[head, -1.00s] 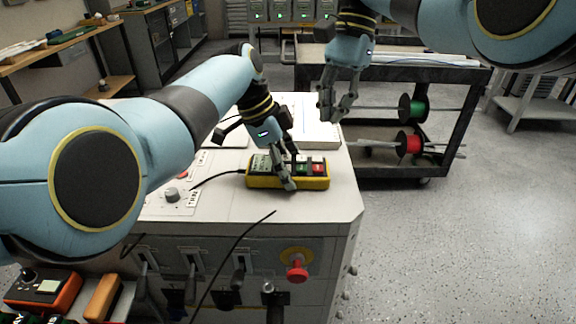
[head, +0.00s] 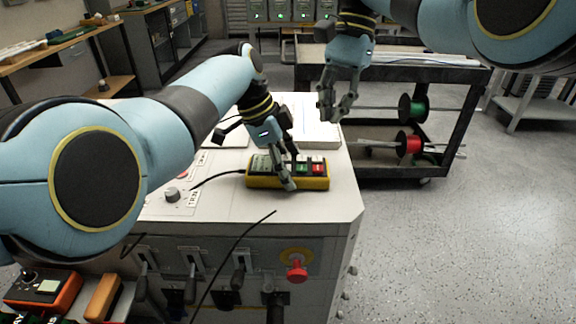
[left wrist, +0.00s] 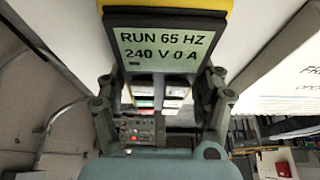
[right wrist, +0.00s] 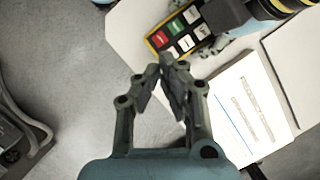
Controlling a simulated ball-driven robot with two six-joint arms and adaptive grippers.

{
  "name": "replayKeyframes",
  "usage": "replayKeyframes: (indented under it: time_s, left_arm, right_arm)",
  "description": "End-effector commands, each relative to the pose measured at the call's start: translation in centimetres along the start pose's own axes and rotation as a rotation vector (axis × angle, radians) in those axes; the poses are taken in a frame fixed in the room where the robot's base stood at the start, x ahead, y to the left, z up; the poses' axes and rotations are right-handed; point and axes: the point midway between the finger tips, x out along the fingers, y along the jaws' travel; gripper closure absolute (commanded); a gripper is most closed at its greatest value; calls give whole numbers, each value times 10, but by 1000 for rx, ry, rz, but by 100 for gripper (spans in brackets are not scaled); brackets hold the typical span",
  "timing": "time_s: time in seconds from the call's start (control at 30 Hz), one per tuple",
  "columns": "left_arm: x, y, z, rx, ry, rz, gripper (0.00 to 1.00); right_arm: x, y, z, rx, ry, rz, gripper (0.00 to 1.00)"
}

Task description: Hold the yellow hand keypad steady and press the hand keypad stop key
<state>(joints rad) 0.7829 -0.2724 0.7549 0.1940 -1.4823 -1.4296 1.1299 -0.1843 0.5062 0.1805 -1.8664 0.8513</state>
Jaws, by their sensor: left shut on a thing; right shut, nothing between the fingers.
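The yellow hand keypad (head: 318,184) lies on the pale top of the cabinet, its keys facing up. My left gripper (head: 288,174) reaches down over it and is shut on it. In the left wrist view the keypad's display (left wrist: 163,50) reads "RUN 65 HZ 240 V 0 A", with the fingers on either side. A red key (head: 318,168) shows near its right end, beside a green one; the right wrist view also shows the red key (right wrist: 175,27). My right gripper (head: 338,108) is shut and empty, up and to the right of the keypad, apart from it.
A cable runs left from the keypad. A red mushroom button (head: 297,270) sticks out of the cabinet front. A black cart (head: 450,125) with green and red spools stands behind at the right.

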Motion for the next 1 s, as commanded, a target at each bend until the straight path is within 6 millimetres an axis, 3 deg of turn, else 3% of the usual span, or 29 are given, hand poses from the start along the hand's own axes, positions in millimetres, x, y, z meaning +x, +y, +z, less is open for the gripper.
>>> replayKeyframes:
  time_s: [0.3, 0.47, 0.77, 1.0]
  left_arm:
    - [0, 0, 0, -1, 0, 1, 82]
    - [0, 0, 0, -1, 0, 1, 82]
    - [0, 0, 0, -1, 0, 1, 82]
    - [0, 0, 0, -1, 0, 1, 82]
  right_arm:
    - [1, 0, 0, -21, 0, -6, 100]
    - [5, -5, -2, -212, 8, -63, 100]
    - [11, -18, 0, -1016, 165, -264, 100]
    - [8, -17, 13, -1693, 436, -338, 100]
